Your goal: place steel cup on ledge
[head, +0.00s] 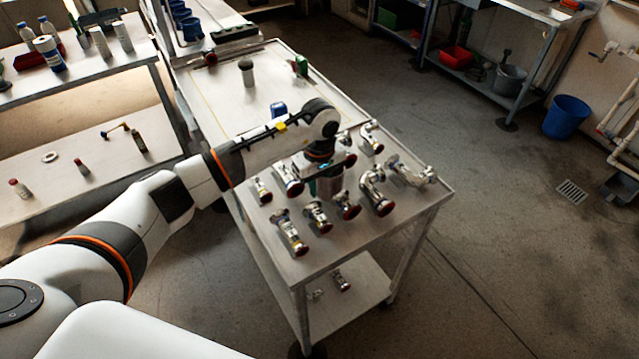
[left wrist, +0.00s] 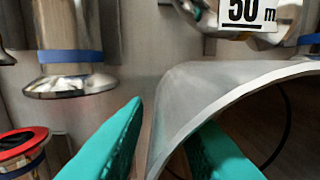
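The steel cup (head: 329,187) stands on the cart top among the valves, under my left gripper (head: 322,168). In the left wrist view the cup (left wrist: 185,90) shows large, with its curved rim running between the two teal fingers of the left gripper (left wrist: 168,125). One finger is outside the wall and the other is on the inner side. The fingers are apart, with a gap visible between the left finger and the wall. My right gripper is not in view. I cannot tell which surface is the ledge.
Several steel valves with red caps (head: 376,192) crowd around the cup on the cart (head: 330,250). A grey cylinder (head: 247,72) and a blue object (head: 279,109) stand farther back. A bench with bottles (head: 50,53) is at the left. The floor at right is mostly clear.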

